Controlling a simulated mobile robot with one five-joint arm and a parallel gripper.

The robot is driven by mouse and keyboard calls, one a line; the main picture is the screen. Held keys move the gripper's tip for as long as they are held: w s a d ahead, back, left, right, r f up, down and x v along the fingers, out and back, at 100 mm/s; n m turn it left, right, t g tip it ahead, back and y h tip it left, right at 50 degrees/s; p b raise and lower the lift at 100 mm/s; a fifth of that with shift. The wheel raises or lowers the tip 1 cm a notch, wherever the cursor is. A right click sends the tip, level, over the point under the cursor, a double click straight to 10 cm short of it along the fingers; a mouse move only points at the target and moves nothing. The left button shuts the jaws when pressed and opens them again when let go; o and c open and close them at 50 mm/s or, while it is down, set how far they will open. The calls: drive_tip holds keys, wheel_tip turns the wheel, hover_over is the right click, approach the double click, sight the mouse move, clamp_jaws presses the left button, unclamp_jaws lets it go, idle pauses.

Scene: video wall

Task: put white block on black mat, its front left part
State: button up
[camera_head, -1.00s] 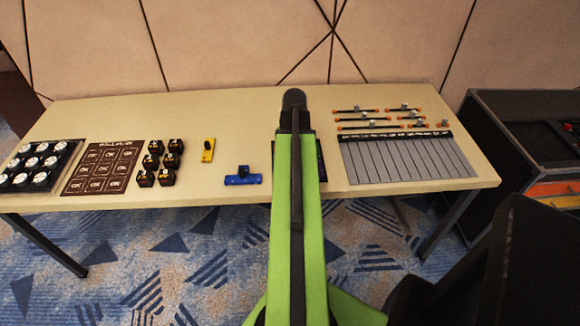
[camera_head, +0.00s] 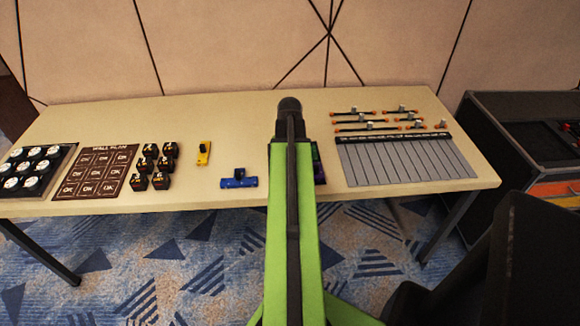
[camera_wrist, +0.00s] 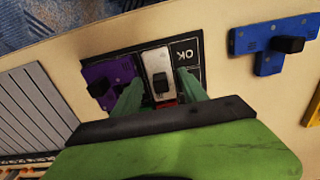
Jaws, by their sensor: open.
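The white block (camera_wrist: 157,71), with a dark knob on it, lies over the middle of the black mat (camera_wrist: 201,64) in the wrist view. My gripper (camera_wrist: 160,91) is open, with one green finger on each side of the white block. I cannot tell whether the fingers touch it. A mat cell marked OK (camera_wrist: 187,54) shows bare to the right of the block. In the head view my arm hides the white block and most of the mat.
A purple block (camera_wrist: 108,82) is on the mat, left of the white block in the wrist view. A blue block (camera_head: 239,180), a yellow block (camera_head: 203,154) and several black blocks (camera_head: 152,166) stand left of my arm. A grey striped panel (camera_head: 405,162) lies to the right.

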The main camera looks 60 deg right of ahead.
wheel_tip(320, 180, up, 12)
drive_tip(key=p, duration=1.2)
drive_tip(key=shift+r, duration=0.2)
drive_tip(key=w+a+n, duration=0.3)
drive_tip(key=w+a, duration=0.6)
drive_tip(key=a, duration=0.2)
drive_tip(key=w+a+n, duration=0.2)
drive_tip(key=w+a, duration=0.6)
drive_tip(key=a, duration=0.4)
drive_tip(key=w+a+n, duration=0.2)
drive_tip(key=a+n, duration=0.1)
drive_tip(key=a, duration=1)
drive_tip(key=w+a+n, duration=0.2)
drive_tip(key=a, duration=1.2)
drive_tip(key=shift+w+n, duration=0.25)
drive_tip(key=shift+n, duration=0.15)
drive_tip(key=shift+a, duration=0.1)
drive_tip(key=shift+c, duration=0.3)
